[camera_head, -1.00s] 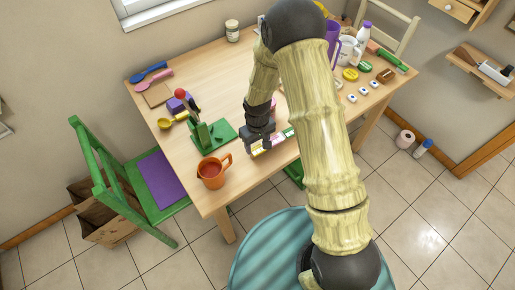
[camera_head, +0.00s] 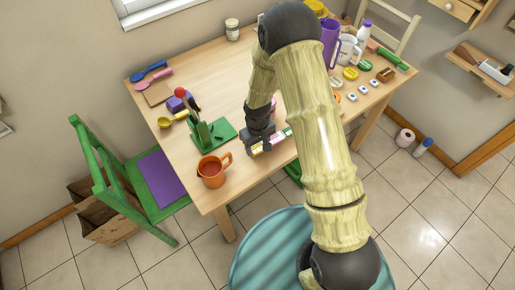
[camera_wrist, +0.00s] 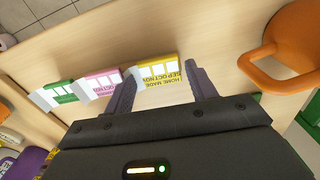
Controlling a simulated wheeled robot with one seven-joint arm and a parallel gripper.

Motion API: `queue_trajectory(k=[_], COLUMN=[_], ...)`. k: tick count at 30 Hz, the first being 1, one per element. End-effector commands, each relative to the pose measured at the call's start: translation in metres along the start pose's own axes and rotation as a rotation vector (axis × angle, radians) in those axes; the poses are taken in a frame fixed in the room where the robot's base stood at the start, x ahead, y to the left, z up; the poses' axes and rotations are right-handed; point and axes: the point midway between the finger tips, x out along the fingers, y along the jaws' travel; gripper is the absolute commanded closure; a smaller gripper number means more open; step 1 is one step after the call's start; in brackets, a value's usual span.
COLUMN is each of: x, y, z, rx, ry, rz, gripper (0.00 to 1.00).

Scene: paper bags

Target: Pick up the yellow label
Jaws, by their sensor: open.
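The yellow label (camera_wrist: 158,70), printed with dark text and white boxes, lies on the wooden table in the wrist view. My gripper (camera_wrist: 163,82) is open, with one finger on each side of the label. I cannot tell whether either finger touches it. In the head view, my gripper (camera_head: 262,150) is low over the table's front part, and the yellow label (camera_head: 256,152) is partly hidden by it.
A pink label (camera_wrist: 103,84) and a green label (camera_wrist: 58,94) lie to the left of the yellow one in the wrist view. The orange mug (camera_head: 211,171) stands near the front corner. A green stand (camera_head: 213,135) is left of my gripper.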

Motion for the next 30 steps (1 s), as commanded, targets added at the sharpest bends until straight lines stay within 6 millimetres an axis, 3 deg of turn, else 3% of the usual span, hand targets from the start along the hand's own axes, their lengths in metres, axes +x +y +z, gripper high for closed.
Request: queue_trajectory(k=[1, 5, 6, 19, 30], x=[0.000, 0.000, 0.000, -0.012, -0.076], y=[0.000, 0.000, 0.000, 0.000, 0.000], z=[0.000, 0.000, 0.000, -0.001, -0.001], rx=[0.000, 0.000, 0.000, 0.000, 0.001], ry=[0.000, 0.000, 0.000, 0.002, 0.005], rz=[0.000, 0.000, 0.000, 0.000, 0.001], gripper=[0.50, 0.75, 0.77, 0.77, 0.77])
